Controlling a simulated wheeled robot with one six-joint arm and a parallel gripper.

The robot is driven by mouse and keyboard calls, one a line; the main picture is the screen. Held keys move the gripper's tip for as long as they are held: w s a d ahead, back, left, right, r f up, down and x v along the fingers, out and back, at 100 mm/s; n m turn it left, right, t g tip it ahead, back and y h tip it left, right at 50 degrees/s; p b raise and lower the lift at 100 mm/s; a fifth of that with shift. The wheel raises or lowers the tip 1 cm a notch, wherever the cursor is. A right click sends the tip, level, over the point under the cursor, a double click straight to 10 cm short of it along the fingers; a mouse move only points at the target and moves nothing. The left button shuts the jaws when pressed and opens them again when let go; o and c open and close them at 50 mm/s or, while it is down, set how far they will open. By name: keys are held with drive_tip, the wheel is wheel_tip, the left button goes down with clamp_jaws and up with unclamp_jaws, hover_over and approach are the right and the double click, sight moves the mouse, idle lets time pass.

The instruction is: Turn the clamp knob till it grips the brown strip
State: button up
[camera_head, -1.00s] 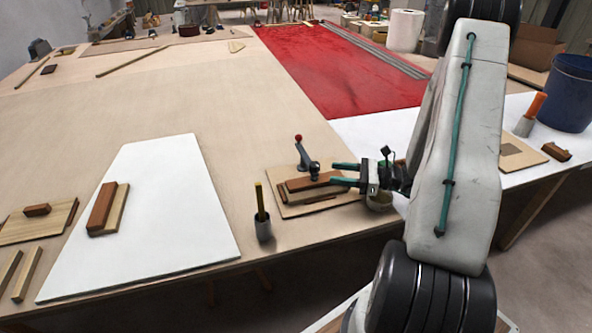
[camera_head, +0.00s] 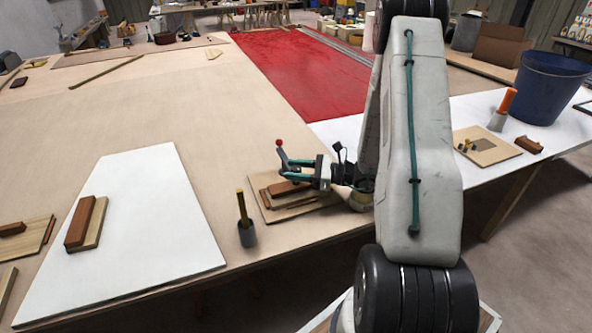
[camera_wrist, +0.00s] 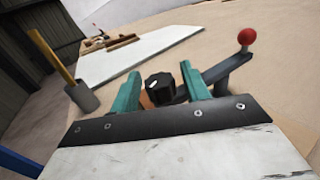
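The clamp has a black knob (camera_wrist: 161,88) and a dark arm with a red ball (camera_wrist: 247,37) on its end; the red ball also shows in the head view (camera_head: 279,143). The clamp stands on a wooden board (camera_head: 327,199) near the table's front edge. My gripper (camera_wrist: 160,75) is open, its teal fingers on either side of the knob, with a small gap showing at each side. The brown strip (camera_head: 286,187) lies on the board below my gripper (camera_head: 284,166). Whether the clamp touches the strip is hidden.
A grey cup (camera_head: 247,235) with a yellow stick stands close left of the board. A white panel (camera_head: 140,220) bearing brown and pale blocks lies further left. A blue bucket (camera_head: 548,88) and a small board (camera_head: 475,150) are at the right.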

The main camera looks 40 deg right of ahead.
drive_tip(key=c, duration=0.7)
drive_tip(key=shift+c, duration=0.2)
drive_tip(key=shift+m+t+h, duration=0.3)
drive_tip(key=shift+h, duration=0.1)
drive_tip(key=m+t+h, duration=0.3)
drive_tip(key=m+h, duration=0.1)
drive_tip(key=h, duration=0.1)
drive_tip(key=shift+a+h, duration=0.1)
drive_tip(key=shift+h, duration=0.2)
drive_tip(key=shift+m+t+h, duration=0.35)
drive_tip(key=shift+m+h, duration=0.8)
drive_tip(key=shift+h, duration=0.55)
drive_tip(key=shift+m+t+h, duration=0.35)
drive_tip(key=shift+m+h, duration=0.8)
drive_tip(key=shift+h, duration=0.85)
drive_tip(key=o, duration=0.9)
